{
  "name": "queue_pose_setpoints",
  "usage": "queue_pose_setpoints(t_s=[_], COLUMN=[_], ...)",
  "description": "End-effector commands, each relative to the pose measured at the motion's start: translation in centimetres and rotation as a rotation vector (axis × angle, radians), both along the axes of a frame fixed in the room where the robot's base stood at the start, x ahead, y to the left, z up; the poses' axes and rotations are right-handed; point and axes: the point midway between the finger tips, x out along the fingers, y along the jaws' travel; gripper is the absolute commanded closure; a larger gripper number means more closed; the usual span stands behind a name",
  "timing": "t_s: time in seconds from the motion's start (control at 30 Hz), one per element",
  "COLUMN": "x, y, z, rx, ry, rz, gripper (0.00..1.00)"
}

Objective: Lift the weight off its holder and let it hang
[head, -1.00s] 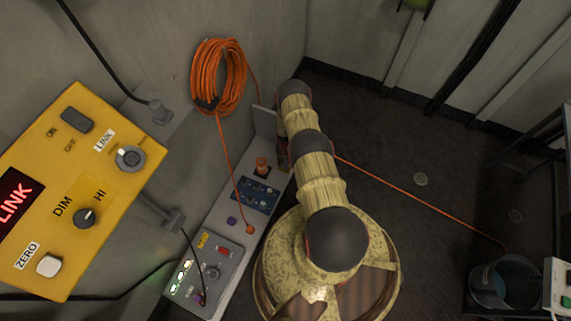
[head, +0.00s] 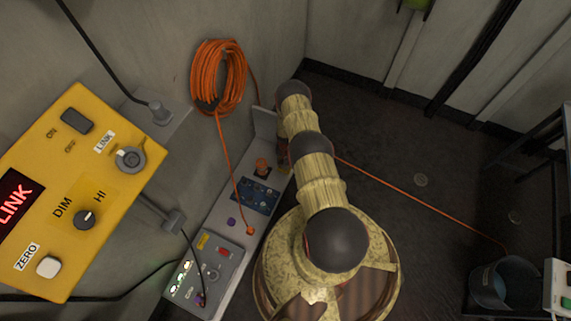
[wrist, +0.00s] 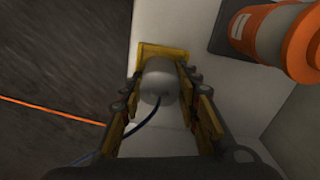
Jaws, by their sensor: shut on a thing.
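In the wrist view, a grey rounded cylindrical weight (wrist: 159,88) sits between the two fingers of my gripper (wrist: 161,80), which is shut on it. A blue cord (wrist: 146,124) runs from the weight down to the lower left. A yellow holder (wrist: 151,50) shows just beyond the weight, against a white surface. I cannot tell whether the weight still touches the holder. In the head view, my arm hides the gripper, the weight and the holder.
An orange line (head: 400,187) crosses the dark floor to a bucket (head: 505,283). A yellow control box (head: 80,190) and coiled orange cable (head: 217,78) are left.

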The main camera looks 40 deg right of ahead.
Motion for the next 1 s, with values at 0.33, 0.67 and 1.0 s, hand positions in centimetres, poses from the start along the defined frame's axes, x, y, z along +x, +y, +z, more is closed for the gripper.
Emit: queue_pose_setpoints(t_s=[0.33, 0.67, 1.0], x=[-0.9, -6.4, -11.3], y=[0.4, 3.2, 5.6], z=[4.8, 10.5, 12.7], rx=[0.002, 0.003, 0.001], ry=[0.003, 0.003, 0.001], rz=[0.0, -0.001, 0.0], gripper=[1.0, 1.0, 1.0])
